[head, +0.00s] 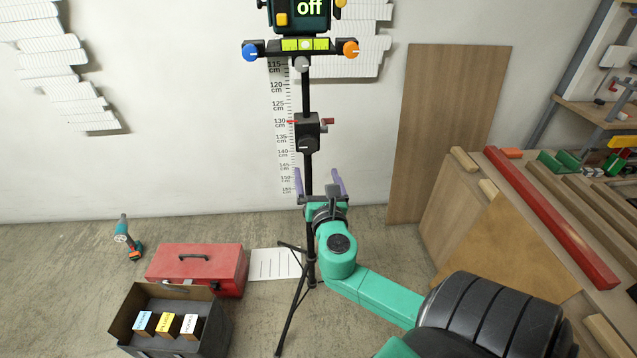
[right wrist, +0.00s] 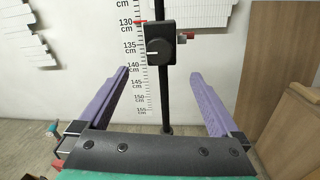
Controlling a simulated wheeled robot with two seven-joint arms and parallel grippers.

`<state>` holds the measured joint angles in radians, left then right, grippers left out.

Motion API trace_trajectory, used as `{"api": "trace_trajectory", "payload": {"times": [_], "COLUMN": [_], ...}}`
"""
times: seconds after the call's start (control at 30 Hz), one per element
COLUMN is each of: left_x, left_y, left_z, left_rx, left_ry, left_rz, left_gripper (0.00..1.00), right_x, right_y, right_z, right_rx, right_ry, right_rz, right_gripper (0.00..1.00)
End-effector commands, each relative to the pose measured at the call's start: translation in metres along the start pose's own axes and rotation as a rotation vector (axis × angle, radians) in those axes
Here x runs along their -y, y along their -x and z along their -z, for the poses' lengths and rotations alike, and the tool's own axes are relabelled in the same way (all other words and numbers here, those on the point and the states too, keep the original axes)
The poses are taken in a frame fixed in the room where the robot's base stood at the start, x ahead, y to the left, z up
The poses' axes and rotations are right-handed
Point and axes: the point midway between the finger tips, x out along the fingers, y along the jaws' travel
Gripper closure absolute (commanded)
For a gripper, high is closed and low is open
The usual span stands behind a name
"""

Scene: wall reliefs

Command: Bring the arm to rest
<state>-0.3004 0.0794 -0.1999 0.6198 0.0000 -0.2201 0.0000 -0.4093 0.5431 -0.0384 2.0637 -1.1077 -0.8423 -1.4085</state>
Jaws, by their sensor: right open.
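My right gripper (head: 319,184) is open and empty, with its two purple fingers apart. It is raised in front of the lower part of a black tripod pole (head: 307,172). In the right wrist view, the gripper (right wrist: 166,88) has one finger on each side of the pole (right wrist: 166,100), and the fingers touch nothing that I can see. The black clamp block (head: 307,132) with a red pointer is on the pole above the gripper; it also shows in the right wrist view (right wrist: 160,45). My left gripper is not in view.
A red toolbox (head: 197,265), an open dark box (head: 205,335) with labelled blocks, and a drill (head: 127,238) are on the floor at left. A workbench with a red beam (head: 550,215) stands at right, beside a leaning board (head: 440,120).

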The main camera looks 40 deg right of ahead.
Motion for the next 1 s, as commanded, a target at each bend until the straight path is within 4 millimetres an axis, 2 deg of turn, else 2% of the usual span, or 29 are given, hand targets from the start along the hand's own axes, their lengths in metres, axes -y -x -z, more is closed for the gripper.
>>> {"api": "trace_trajectory", "payload": {"times": [0.1,0.2,0.67,0.73,0.77,0.87,0.97,1.0], "left_x": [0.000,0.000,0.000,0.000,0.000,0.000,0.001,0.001], "left_y": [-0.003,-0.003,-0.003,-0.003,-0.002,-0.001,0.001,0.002], "left_z": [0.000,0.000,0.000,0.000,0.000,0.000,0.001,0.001], "left_rx": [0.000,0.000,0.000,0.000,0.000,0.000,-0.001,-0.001], "left_ry": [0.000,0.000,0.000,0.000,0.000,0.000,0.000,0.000], "left_rz": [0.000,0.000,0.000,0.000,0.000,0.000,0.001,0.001], "left_gripper": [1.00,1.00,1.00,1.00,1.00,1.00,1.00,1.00], "right_x": [0.000,0.000,0.000,0.002,0.004,0.018,0.045,0.057], "right_y": [0.016,0.021,0.020,0.019,0.017,0.010,0.010,0.015], "right_z": [0.001,0.000,0.000,0.005,0.012,0.061,0.145,0.181], "right_rx": [-0.001,-0.001,0.000,-0.013,-0.029,-0.146,-0.336,-0.414], "right_ry": [0.001,0.000,0.000,-0.009,-0.021,-0.119,-0.308,-0.400], "right_rz": [0.001,0.001,0.000,0.004,0.008,0.043,0.133,0.185], "right_gripper": [0.01,0.01,0.01,0.01,0.01,0.01,0.01,0.01]}}
